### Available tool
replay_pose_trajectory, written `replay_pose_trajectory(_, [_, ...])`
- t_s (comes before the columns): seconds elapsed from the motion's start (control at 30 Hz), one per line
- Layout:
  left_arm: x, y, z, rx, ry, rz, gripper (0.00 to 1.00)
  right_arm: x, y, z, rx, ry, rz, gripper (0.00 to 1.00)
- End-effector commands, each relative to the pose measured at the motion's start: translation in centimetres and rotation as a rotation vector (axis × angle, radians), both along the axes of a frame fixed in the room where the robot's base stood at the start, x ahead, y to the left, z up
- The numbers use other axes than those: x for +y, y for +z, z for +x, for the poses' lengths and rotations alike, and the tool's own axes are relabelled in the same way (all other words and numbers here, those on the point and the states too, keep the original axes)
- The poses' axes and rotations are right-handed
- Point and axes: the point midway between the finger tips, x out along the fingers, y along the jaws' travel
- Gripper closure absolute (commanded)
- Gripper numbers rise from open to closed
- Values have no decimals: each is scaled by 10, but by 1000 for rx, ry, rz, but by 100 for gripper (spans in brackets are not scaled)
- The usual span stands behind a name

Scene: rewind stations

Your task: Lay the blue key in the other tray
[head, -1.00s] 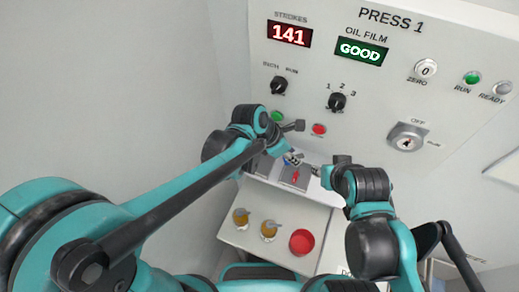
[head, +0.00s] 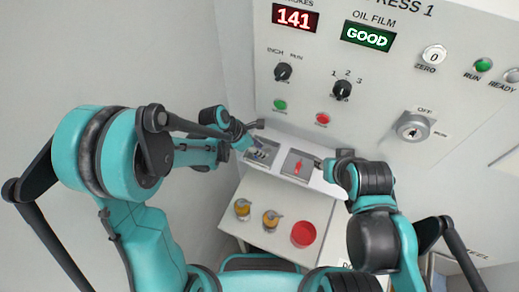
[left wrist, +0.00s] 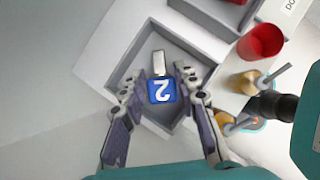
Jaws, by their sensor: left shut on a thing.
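The blue key, a blue tag marked 2 with a silver shaft (left wrist: 162,90), is between the fingers of my left gripper (left wrist: 160,84), which is shut on it. In the left wrist view it appears within the outline of a grey tray (left wrist: 190,52); I cannot tell whether it touches the floor. In the head view my left gripper (head: 257,150) is over the left tray (head: 274,150). The right tray (head: 288,166) holds a red key (head: 298,167). My right gripper (head: 322,164) is beside the right tray, its jaws too small to read.
The press panel (head: 390,90) with knobs, buttons and a key switch (head: 413,127) rises behind. The shelf's front left is clear.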

Motion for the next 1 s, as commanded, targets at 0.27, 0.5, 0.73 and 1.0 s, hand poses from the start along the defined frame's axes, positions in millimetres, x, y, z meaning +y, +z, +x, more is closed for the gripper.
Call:
replay_pose_trajectory(0.27, [0,-4,-1,0,0,0,96,0,0,0,0,0,0,67])
replay_pose_trajectory(0.5, [0,-7,0,0,0,0,54,0,-4,0,0,0,0,67])
replay_pose_trajectory(0.73, [0,-7,0,0,0,0,48,0,-4,0,0,0,0,67])
replay_pose_trajectory(1.0, [5,7,-2,1,3,0,48,0,3,0,0,0,0,67])
